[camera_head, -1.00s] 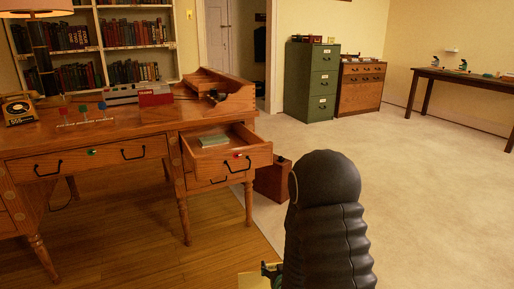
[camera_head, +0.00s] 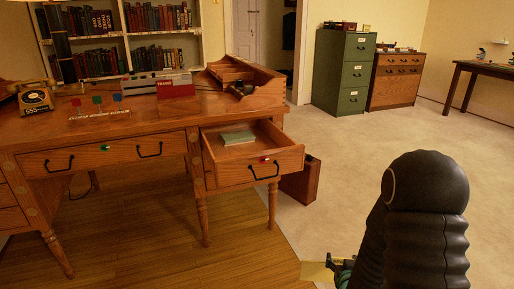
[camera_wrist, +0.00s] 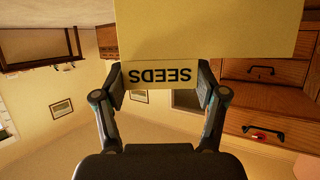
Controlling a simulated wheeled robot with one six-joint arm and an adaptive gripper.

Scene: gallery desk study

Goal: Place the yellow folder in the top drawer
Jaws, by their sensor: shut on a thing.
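The yellow folder (camera_head: 316,271) shows at the bottom edge of the head view, held out in front of my arm. In the wrist view the folder (camera_wrist: 210,30) fills the top middle, with a tab reading "SEEDS" upside down. My gripper (camera_wrist: 160,82) is shut on the tab end, one finger on each side. In the head view my gripper (camera_head: 344,270) is partly hidden by my arm. The open top drawer (camera_head: 240,174) of the desk's right side has a red marker and a black handle. The folder is apart from it, to its lower right in the head view.
A pale green book-like item (camera_head: 237,138) lies in the open drawer. The desk top (camera_head: 130,122) carries a telephone (camera_head: 36,98), a red box (camera_head: 176,86) and a wooden organizer (camera_head: 262,96). A brown case (camera_head: 302,182) stands on the floor beside the desk. The carpet at right is clear.

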